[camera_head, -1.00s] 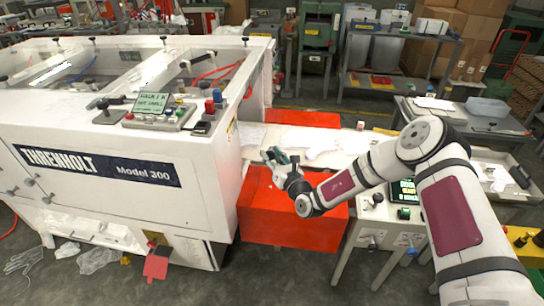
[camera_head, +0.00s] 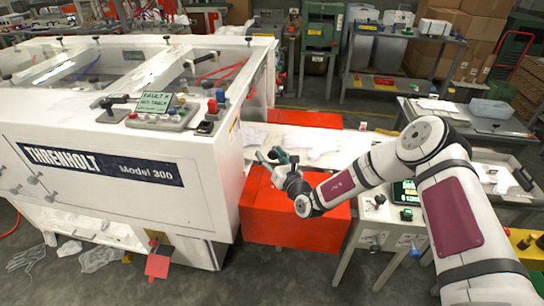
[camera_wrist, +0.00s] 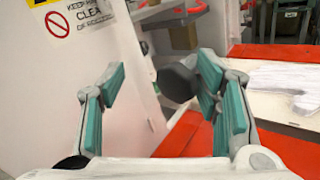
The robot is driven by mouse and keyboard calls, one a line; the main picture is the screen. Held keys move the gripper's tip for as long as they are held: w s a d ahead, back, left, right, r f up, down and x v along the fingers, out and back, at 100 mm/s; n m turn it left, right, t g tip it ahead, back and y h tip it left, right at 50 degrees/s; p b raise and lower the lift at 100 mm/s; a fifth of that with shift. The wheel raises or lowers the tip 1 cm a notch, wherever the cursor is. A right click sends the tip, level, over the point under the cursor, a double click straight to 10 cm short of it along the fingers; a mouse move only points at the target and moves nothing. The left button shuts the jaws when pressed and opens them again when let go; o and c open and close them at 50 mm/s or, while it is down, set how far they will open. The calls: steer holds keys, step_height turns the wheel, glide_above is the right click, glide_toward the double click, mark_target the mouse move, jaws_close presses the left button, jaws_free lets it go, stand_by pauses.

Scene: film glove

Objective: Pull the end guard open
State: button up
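The white machine (camera_head: 100,181) marked "THRENHOLT Model 300" fills the left of the head view. In the wrist view, a white panel (camera_wrist: 75,95) with a "keep hands clear" sign stands on the left; I take it for the end guard. A black round knob (camera_wrist: 178,82) shows between my fingers, closer to the right one. I cannot tell whether the finger touches it. My gripper (camera_head: 266,156), with green-padded fingers, is by the machine's right end, above the red box. It also shows in the wrist view (camera_wrist: 165,90), fingers spread, holding nothing.
A pale table (camera_head: 345,143) with white gloves (camera_wrist: 285,77) lies behind and right. A control stand with a green screen (camera_head: 405,192) is beside my forearm.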

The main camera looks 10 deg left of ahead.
steer(key=shift+s+a+f, duration=0.2)
steer(key=shift+s+f, duration=0.05)
steer(key=s+p, duration=0.3)
steer(key=s, duration=1.2)
steer(key=shift+s+d+r+p, duration=0.15)
steer(key=shift+d+r+p, duration=0.05)
steer(key=shift+d+p, duration=0.2)
stand_by(0.8)
steer(key=v, duration=1.2)
